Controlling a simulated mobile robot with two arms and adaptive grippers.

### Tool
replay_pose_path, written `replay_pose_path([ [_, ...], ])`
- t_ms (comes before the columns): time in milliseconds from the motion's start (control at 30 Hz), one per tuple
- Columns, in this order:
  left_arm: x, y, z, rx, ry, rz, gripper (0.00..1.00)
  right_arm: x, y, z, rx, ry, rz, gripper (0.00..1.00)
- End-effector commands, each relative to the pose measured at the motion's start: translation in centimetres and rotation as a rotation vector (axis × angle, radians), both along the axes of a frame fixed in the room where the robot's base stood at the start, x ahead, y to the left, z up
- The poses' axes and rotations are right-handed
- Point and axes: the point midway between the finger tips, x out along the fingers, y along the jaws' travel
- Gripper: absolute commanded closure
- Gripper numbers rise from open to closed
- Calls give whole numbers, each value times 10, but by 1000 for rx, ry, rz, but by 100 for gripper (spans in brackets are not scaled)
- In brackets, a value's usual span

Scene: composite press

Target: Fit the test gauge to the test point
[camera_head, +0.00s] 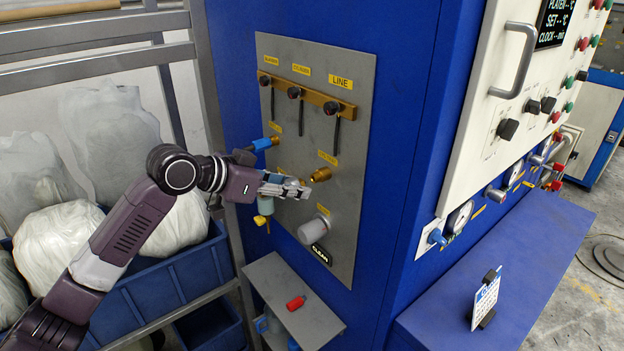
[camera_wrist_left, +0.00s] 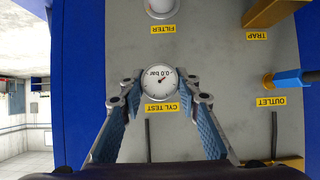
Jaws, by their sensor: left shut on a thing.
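The test gauge (camera_wrist_left: 159,80) is a small round white dial reading 0.0 bar in the left wrist view. My left gripper (camera_head: 300,189) is shut on it, the blue pads on either side of the dial. In the head view the fingers mostly hide the gauge. The brass test point (camera_head: 320,174) sticks out of the grey panel (camera_head: 350,110) just beyond the fingertips, below its CYL TEST label (camera_head: 327,158). The gauge covers the test point in the wrist view, so I cannot tell whether they touch. My right gripper is not in view.
Valve levers (camera_head: 294,92) on a brass bar sit higher on the panel. A blue outlet hose fitting (camera_head: 265,143) is at the panel's left, and a grey filter (camera_head: 312,231) is below. A red piece (camera_head: 296,302) lies on the small shelf (camera_head: 280,285). Blue bins with bags stand left.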

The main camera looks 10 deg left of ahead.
Motion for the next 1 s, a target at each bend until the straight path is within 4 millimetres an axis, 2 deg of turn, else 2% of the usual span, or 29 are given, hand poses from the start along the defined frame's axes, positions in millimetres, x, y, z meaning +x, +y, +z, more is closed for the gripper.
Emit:
replay_pose_path([
  [1000, 16, -13, 1, -1, -2, 0, 93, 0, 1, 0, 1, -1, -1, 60],
])
